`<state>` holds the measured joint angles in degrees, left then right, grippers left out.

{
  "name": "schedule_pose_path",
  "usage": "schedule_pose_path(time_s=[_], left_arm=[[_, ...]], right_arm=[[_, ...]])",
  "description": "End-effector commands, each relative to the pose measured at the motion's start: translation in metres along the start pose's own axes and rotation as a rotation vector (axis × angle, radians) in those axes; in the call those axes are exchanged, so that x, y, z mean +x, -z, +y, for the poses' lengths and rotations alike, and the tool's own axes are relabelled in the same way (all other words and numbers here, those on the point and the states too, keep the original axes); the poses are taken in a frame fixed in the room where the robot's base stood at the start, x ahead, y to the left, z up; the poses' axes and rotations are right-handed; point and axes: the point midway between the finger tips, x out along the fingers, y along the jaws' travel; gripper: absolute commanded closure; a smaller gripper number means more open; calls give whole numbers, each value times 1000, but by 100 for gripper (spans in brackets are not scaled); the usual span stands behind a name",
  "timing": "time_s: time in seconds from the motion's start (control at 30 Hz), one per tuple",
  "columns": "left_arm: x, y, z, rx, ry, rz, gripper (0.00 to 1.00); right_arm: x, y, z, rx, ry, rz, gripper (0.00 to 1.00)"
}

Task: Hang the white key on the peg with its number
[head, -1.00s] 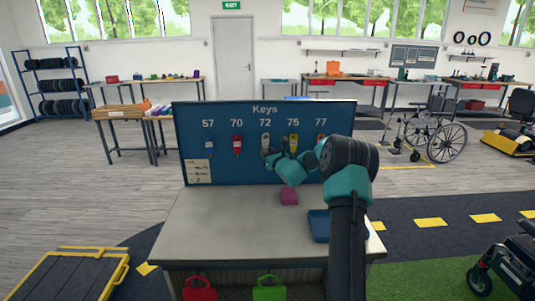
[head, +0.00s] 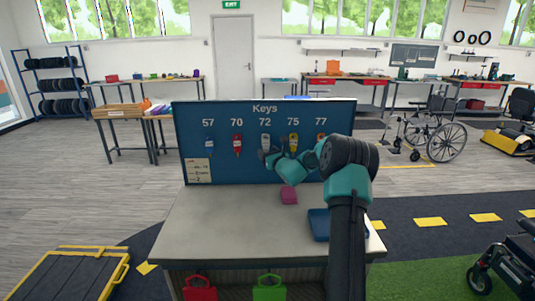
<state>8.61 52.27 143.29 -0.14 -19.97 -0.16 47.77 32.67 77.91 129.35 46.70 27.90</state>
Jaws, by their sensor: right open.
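The blue key board (head: 225,168) stands upright at the back of the bench, headed "Keys", with the numbers 57, 70, 72, 75 and 77. The white key (head: 265,140) hangs under number 72, and its lower end is close to my gripper. My right gripper (head: 268,156) is open, just in front of the board below the white key; it looks apart from the key, though contact is hard to tell. A blue key (head: 209,142) hangs under 57, a red key (head: 237,144) under 70 and a yellow key (head: 293,142) under 75. My left gripper is out of view.
An orange-red key (head: 320,137) under 77 is partly hidden by my right arm. A pink block (head: 289,196) and a blue tray (head: 318,225) lie on the grey bench top (head: 220,225). A note card (head: 198,171) is on the board. The bench's left half is clear.

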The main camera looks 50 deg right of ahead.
Motion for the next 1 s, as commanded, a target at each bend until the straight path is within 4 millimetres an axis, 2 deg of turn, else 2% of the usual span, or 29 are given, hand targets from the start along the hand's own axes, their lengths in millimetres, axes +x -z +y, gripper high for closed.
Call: schedule_pose_path(time_s=[0.2,0.37,0.57,1.0], left_arm=[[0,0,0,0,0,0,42],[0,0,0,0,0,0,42],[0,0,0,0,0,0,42],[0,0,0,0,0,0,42]], right_arm=[[-2,0,0,0,0,1,42],[-14,0,-1,0,1,1,42],[-43,-1,-1,1,2,1,42],[-127,0,-1,1,2,2,42]])
